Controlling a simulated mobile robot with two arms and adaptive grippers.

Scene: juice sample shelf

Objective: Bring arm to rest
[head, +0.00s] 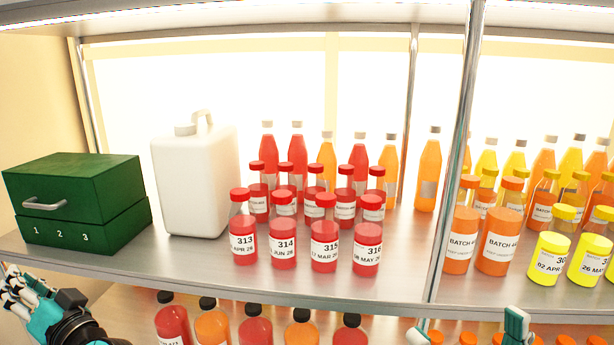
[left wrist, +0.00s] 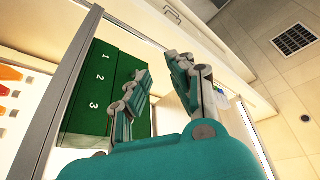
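My left gripper (head: 22,290) is at the lower left of the head view, in front of the shelf and below the green box. In the left wrist view its two fingers (left wrist: 158,75) stand apart with nothing between them, so it is open and empty. Two teal tips of my right gripper (head: 466,336) show at the bottom edge of the head view. They are well apart, with nothing seen held between them; the rest of that gripper is out of view.
A green box (head: 85,195) with a handle stands at the shelf's left, beside a white canister (head: 195,180). Several red-capped sample jars (head: 283,245) stand mid-shelf. Orange jars (head: 461,240) and yellow jars (head: 550,258) stand right of a metal post (head: 455,150). Bottles fill the lower shelf.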

